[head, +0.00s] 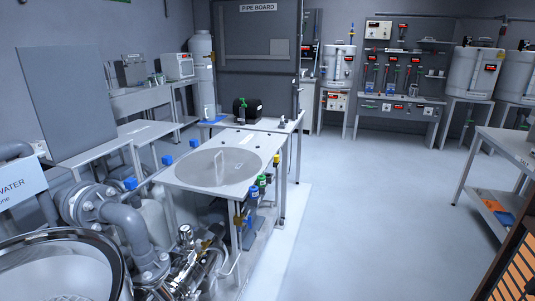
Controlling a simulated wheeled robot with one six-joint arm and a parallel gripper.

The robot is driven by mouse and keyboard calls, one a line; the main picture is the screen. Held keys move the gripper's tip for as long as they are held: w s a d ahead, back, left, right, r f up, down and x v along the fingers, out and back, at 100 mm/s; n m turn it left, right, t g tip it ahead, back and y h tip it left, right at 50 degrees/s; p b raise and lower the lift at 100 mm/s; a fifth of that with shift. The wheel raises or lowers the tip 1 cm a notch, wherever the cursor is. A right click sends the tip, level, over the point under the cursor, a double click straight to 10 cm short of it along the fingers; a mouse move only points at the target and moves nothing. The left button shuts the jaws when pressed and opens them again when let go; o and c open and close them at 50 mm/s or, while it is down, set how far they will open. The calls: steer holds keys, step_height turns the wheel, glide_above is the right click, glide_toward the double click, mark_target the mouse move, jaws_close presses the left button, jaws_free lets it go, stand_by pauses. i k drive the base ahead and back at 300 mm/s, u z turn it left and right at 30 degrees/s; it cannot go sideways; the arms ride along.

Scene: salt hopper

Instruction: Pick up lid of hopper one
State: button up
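A large round grey disc (212,169) with a small upright handle near its middle lies flat on a light bench top (252,153) left of centre. It looks like a lid, but I cannot read a label tying it to hopper one. A round open vessel with a shiny metal rim (112,262) and a pale inside is cut off at the lower left. A sign (18,187) beside it ends in "WATER" and "one". I cannot tell whether this vessel is hopper one. My gripper is not in view.
Grey flanged pipes (125,220) and shiny metal fittings (185,262) crowd the space between vessel and bench. Green and blue bottles (262,180) hang at the bench's right side. Open floor (365,220) lies to the right. An orange-and-black object (515,270) stands at the lower right.

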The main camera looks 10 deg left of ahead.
mark_target(217, 166)
steer(key=i, duration=3.05)
steer(key=u, duration=2.5)
steer(key=i, duration=0.5)
